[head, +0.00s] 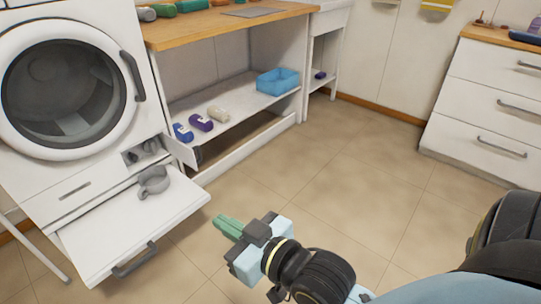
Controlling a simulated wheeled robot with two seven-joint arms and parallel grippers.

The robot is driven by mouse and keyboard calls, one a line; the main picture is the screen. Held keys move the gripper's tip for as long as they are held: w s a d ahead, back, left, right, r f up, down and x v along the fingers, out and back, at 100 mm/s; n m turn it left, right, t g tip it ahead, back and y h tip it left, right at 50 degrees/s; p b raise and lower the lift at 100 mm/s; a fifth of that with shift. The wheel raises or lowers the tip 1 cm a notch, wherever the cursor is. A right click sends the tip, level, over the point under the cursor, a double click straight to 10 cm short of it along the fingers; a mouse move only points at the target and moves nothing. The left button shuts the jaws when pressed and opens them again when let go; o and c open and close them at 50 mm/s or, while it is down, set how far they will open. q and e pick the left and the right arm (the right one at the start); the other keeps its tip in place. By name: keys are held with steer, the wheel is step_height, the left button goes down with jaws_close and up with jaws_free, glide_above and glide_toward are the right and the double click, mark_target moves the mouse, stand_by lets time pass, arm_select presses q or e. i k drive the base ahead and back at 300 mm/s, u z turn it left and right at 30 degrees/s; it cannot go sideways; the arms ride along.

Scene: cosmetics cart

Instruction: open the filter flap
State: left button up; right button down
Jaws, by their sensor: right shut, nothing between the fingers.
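The washing machine (25,160) stands at the left. A small recess (131,157) shows at its lower right front, with a grey round part inside. A small white panel (181,152), which looks like the filter flap, stands swung out at the right edge of this recess. My right gripper (228,227) is at the lower middle, over the floor, with its green fingers together and empty. It is apart from the flap, to the right of and nearer than it. My left gripper is out of view.
A pull-out shelf (105,235) with a dark handle (134,260) sticks out below the washer. A grey jug-like cup (154,181) sits on it. A bench (222,27) holds several bottles and a blue basket (277,81) on its lower shelf. The tiled floor (340,190) is clear.

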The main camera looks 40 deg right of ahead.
mark_target(185, 154)
steer(key=z, duration=1.45)
steer(key=i, duration=1.05)
steer(key=u, duration=0.95)
steer(key=i, duration=0.7)
steer(key=u, duration=0.85)
